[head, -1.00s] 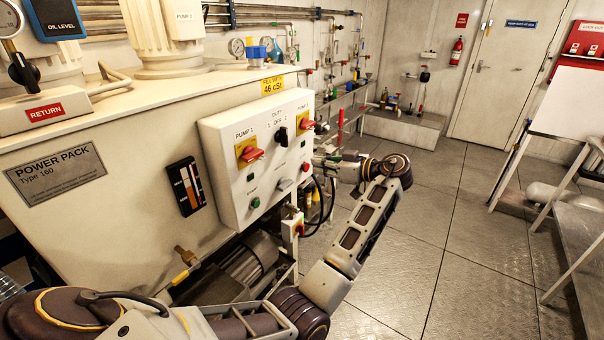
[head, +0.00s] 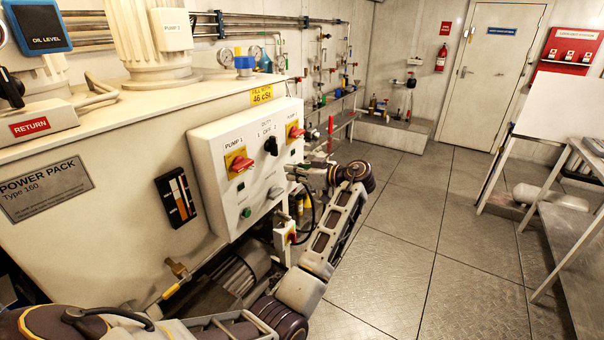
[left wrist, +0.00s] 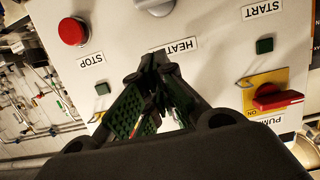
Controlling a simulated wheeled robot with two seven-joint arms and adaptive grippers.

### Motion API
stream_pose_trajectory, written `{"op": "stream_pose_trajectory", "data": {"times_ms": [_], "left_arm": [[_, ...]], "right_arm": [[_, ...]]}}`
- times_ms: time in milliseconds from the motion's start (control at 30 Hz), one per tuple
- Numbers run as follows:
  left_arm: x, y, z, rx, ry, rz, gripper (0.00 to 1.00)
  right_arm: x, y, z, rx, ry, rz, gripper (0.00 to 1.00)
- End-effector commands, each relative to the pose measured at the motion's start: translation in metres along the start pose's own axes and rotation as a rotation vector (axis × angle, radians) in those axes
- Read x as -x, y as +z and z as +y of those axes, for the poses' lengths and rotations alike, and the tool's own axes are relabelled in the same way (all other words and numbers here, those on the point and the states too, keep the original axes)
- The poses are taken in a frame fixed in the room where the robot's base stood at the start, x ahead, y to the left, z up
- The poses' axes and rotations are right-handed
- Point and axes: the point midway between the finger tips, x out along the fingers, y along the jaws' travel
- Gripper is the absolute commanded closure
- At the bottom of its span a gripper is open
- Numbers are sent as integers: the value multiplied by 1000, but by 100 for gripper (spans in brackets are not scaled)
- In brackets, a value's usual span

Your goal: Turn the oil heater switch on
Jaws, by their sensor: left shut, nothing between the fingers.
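The oil heater switch is a grey knob (head: 275,192) low on the white control panel (head: 205,160). It also shows as a grey knob (left wrist: 155,5), cut off at the top edge of the left wrist view, beside the HEATER label (left wrist: 175,47). My left gripper (head: 292,172) is shut and empty in front of the panel's right part. In the left wrist view its green-padded fingertips (left wrist: 158,62) overlap the label, short of the knob. I cannot tell whether they touch the panel. The knob's setting is unclear. My right gripper is not in view.
The panel also carries a red stop button (left wrist: 73,30), a green start button (left wrist: 264,45), the red pump 1 switch (head: 240,164) and the black duty switch (head: 270,146). Open floor (head: 400,240) lies to the right.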

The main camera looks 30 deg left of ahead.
Motion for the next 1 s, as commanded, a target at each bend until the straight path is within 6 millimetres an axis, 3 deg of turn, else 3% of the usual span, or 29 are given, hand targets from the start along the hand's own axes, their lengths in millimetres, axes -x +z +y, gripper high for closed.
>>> {"op": "stream_pose_trajectory", "data": {"times_ms": [267,600,1000], "left_arm": [[-38,0,0,-1,-1,1,100],[-44,35,0,-3,1,0,100],[-45,40,0,-2,1,0,100]], "right_arm": [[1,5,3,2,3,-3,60],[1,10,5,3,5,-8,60],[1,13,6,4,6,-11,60]]}}
